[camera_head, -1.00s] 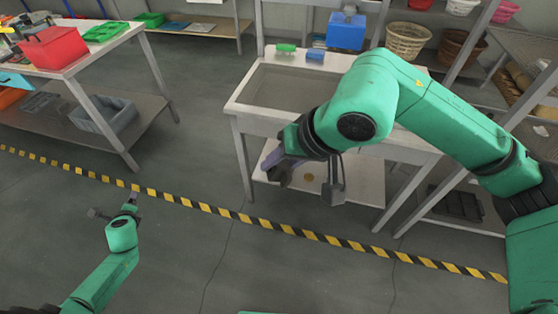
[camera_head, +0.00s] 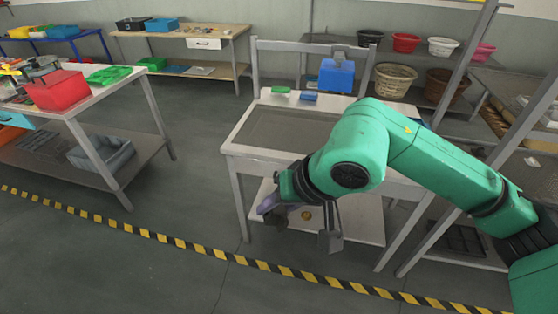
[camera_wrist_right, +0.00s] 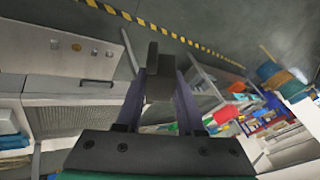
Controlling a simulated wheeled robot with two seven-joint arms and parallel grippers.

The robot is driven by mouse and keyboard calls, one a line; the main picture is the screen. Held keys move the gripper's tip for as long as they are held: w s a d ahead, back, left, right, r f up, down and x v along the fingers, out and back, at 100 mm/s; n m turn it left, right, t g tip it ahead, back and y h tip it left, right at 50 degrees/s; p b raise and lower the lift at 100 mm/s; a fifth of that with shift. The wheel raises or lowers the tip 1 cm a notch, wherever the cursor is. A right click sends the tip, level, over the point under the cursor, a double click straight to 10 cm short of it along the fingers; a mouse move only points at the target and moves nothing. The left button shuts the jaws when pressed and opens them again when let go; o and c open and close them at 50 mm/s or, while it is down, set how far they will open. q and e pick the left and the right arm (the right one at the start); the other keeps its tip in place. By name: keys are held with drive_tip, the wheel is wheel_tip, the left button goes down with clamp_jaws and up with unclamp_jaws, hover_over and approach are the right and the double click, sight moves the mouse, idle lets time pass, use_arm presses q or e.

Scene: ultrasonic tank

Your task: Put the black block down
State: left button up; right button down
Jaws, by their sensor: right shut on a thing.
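The black block (camera_wrist_right: 158,86) is held between the fingertips of my right gripper (camera_wrist_right: 160,92) in the right wrist view. In the head view my right gripper (camera_head: 268,206) hangs in front of the sink-like tank table, below the height of its top. A dark shape at its fingertips there is too small to make out clearly. The block is in the air, with no surface seen touching it. My left gripper is out of view.
The tank table (camera_head: 236,151) has a recessed basin, a lower shelf (camera_head: 358,218), a green brush (camera_head: 281,90) and a blue box (camera_head: 336,76). A red bin (camera_head: 58,90) stands on the left bench. Shelving with baskets (camera_head: 394,80) is at right. Floor at left centre is clear.

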drive_tip(key=shift+w+d+r, duration=0.1)
drive_tip(key=d+r+m+t+h, duration=0.1)
drive_tip(key=d+m, duration=0.3)
drive_tip(key=d, duration=1.4)
drive_tip(key=shift+w+d+r+m+t+h, duration=0.2)
drive_tip(key=shift+w+r+m+t+h, duration=0.25)
drive_tip(key=shift+r, duration=0.1)
drive_tip(key=shift+d, duration=0.1)
drive_tip(key=shift+s, duration=0.1)
